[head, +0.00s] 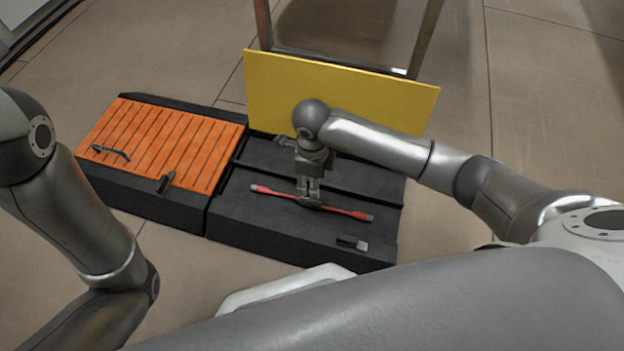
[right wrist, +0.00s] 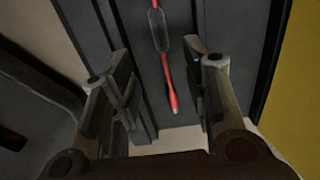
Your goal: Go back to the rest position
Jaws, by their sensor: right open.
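My right gripper (head: 309,203) points down over the middle of a red tool (head: 348,212) on a black tray (head: 240,215). In the right wrist view its two fingers are open, and the red tool (right wrist: 170,90) with its dark grey middle shows between them. The fingers appear apart from the tool; the exact height above it is hard to tell. The tool lies flat, running left to right in the head view. My left arm shows at the left of the head view, but its gripper is out of view.
An orange slatted panel (head: 165,140) with two dark handles lies left of the tray. A yellow board (head: 340,95) with upright posts stands close behind my right gripper. A small dark and grey piece (head: 352,243) lies on the tray's front right. Open floor surrounds them.

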